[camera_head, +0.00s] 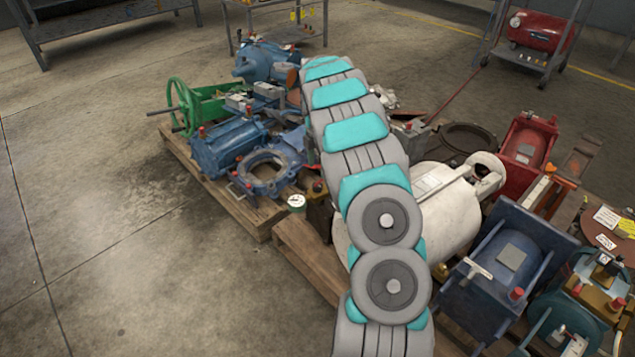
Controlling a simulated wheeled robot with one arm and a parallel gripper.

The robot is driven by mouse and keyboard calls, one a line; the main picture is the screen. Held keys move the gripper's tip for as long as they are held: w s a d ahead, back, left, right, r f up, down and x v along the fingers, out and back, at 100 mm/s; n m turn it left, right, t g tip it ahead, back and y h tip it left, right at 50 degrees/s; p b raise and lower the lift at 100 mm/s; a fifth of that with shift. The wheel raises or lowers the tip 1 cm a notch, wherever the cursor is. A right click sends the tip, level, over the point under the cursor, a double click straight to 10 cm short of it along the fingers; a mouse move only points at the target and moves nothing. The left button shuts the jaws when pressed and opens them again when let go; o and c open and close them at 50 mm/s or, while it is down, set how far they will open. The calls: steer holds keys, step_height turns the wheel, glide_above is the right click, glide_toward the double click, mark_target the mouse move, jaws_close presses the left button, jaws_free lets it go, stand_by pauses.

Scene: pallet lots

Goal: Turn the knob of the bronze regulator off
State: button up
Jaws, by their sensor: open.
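A small bronze-brown body (319,212) with a red knob on top stands at the front edge of the pallets, just left of my arm. The knob's setting is too small to read. A second bronze-gold part (596,299) with red knobs lies on a teal machine at the right. My arm crosses the middle of the view, and my gripper is not visible.
Wooden pallets (225,200) carry blue castings, a green handwheel frame (205,104), a white cylinder (445,212) and a blue box-shaped machine (505,270). A red tank (540,31) on a cart stands back right. The concrete floor at left is clear.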

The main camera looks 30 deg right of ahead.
mark_target(317, 185)
step_height(317, 185, down, 7)
steer(key=shift+f+p, duration=0.2)
steer(key=shift+p, duration=0.15)
jaws_close()
stand_by(0.6)
